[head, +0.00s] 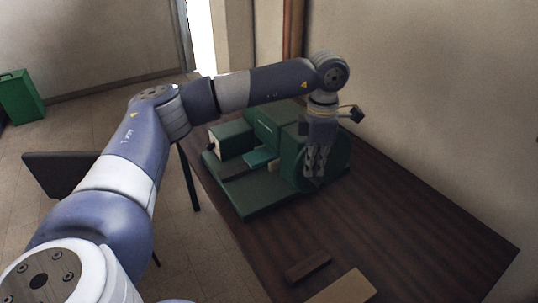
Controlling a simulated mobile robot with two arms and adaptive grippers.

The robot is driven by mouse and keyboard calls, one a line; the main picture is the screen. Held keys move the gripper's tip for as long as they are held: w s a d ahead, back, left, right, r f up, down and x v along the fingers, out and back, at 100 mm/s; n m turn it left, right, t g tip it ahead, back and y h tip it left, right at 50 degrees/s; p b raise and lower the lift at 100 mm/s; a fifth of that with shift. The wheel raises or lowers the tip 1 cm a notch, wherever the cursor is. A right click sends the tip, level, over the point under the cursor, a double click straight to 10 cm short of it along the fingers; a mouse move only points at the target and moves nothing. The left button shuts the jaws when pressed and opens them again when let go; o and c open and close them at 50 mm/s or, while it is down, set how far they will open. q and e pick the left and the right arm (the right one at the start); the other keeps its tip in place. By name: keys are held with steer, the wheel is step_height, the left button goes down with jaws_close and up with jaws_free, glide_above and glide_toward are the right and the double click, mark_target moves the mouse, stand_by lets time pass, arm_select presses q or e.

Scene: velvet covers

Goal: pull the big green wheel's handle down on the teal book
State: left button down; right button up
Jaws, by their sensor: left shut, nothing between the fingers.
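A dark green machine (240,196) stands on the dark wooden table. The big green wheel (338,160) is on its right side, partly covered by my left gripper. The teal book (259,157) lies in the machine, left of the wheel. My left gripper (315,175) points down in front of the wheel with its fingers shut and nothing held. I cannot make out the wheel's handle, and whether the fingers touch the wheel is unclear. My right gripper is out of view.
The table (400,235) is bare to the right of the machine. A dark brown block (307,267) and a tan board (345,288) lie near its front edge. A wall rises close behind the table. A green box (19,97) stands at the far left.

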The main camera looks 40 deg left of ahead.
mark_target(314, 174)
arm_select(q)
steer(key=shift+s+f+b, duration=0.1)
steer(key=shift+f+b, duration=0.3)
steer(key=shift+f, duration=0.35)
steer(key=shift+f+b, duration=0.45)
steer(key=shift+f, duration=0.1)
steer(key=shift+f+b, duration=0.4)
steer(key=shift+f, duration=0.25)
steer(key=shift+w+f+b, duration=0.2)
steer(key=shift+f+b, duration=0.25)
steer(key=shift+f, duration=0.25)
